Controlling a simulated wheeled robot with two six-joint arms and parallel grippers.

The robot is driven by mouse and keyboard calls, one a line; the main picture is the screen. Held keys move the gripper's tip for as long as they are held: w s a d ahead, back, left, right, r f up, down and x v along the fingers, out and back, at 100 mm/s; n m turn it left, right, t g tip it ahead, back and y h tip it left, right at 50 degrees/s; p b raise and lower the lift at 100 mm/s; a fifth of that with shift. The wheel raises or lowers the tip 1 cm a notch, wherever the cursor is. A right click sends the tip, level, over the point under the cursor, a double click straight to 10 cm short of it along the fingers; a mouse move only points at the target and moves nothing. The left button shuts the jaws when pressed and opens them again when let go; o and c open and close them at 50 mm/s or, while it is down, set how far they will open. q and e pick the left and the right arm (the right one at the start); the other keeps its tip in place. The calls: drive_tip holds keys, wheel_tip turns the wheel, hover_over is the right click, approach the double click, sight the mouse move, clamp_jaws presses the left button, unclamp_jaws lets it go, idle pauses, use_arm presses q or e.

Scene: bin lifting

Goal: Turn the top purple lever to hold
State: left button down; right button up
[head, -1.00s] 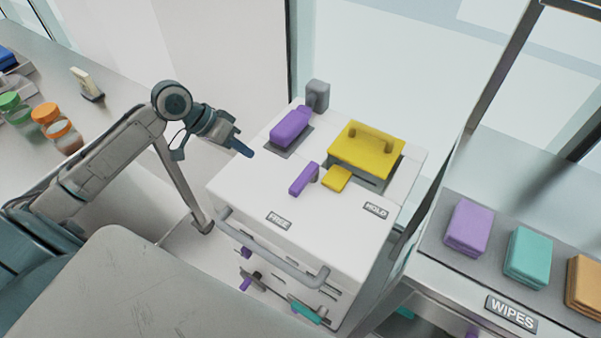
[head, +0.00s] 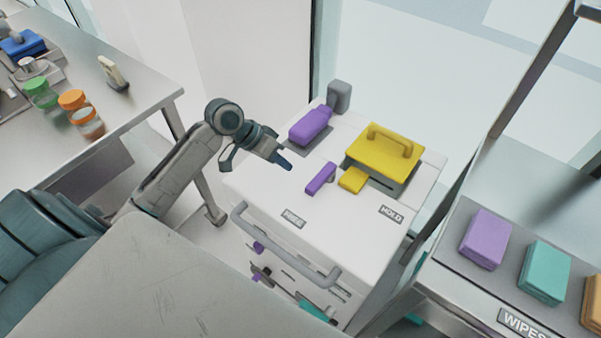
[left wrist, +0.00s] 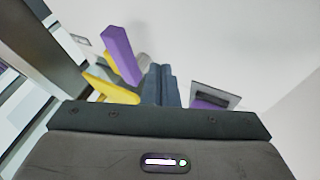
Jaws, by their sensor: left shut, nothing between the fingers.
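The purple lever (head: 320,178) lies on the white top of the cabinet, pointing toward the front side with the FREE label (head: 292,217). The HOLD label (head: 391,215) is farther right along the same edge. My left gripper (head: 286,163) is shut and empty, above the cabinet top, just left of the lever and apart from it. In the left wrist view the lever (left wrist: 121,54) stands up left of the shut fingers (left wrist: 160,84). My right gripper is not in view.
A yellow block (head: 353,179) sits right beside the lever, with a yellow handled piece (head: 383,148) behind it. A purple bottle-shaped object (head: 310,127) lies at the back left of the top. A grey handle bar (head: 285,248) runs along the cabinet's front.

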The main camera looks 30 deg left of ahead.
sight(321, 182)
use_arm(q)
drive_tip(key=x, duration=0.2)
drive_tip(key=shift+w+d+f, duration=0.1)
drive_tip(key=shift+d+f, duration=0.05)
drive_tip(key=shift+d, duration=0.2)
drive_tip(key=shift+s+d+p, duration=0.2)
drive_tip(key=shift+d+p, duration=0.25)
drive_tip(key=shift+d, duration=0.65)
drive_tip(key=shift+s+d, duration=0.1)
drive_tip(key=shift+d, duration=0.5)
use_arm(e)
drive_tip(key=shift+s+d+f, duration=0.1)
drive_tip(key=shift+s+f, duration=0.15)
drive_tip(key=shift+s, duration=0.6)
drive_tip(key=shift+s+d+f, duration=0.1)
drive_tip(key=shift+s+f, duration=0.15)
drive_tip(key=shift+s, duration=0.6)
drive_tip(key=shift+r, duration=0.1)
